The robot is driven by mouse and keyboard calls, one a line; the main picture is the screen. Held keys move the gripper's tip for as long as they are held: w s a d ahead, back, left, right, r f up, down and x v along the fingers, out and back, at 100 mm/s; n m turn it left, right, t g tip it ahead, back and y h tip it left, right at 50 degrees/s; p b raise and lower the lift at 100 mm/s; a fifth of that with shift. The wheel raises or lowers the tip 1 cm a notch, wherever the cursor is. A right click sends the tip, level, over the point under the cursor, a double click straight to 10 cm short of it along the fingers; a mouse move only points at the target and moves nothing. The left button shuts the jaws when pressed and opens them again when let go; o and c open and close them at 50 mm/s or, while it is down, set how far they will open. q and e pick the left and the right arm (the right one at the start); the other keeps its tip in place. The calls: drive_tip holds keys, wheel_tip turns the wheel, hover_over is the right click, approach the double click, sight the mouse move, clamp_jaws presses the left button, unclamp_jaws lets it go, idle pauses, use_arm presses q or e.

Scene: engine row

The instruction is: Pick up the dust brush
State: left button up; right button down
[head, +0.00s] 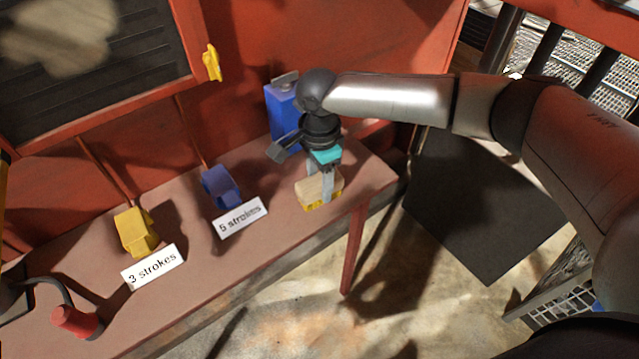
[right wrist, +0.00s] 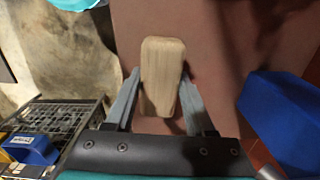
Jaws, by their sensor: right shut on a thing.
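The dust brush (head: 314,191) has a pale wooden block on top and yellow bristles below. It is upright at the right end of the reddish table (head: 270,165). My right gripper (head: 325,187) points down over it and is shut on its wooden block. In the right wrist view the brush's block (right wrist: 162,70) lies between the two fingers of my right gripper (right wrist: 159,90). I cannot tell whether the bristles touch the table. My left gripper is not in view.
A tall blue container (head: 283,108) stands behind the brush. A blue block (head: 220,187) sits by the "5 strokes" card (head: 240,217), a yellow block (head: 136,232) by the "3 strokes" card (head: 154,267). A red-ended black object (head: 77,321) lies front left. The table's front edge is close.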

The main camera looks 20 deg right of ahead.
sight(319, 180)
wheel_tip(319, 180, up, 20)
drive_tip(key=p, duration=0.5)
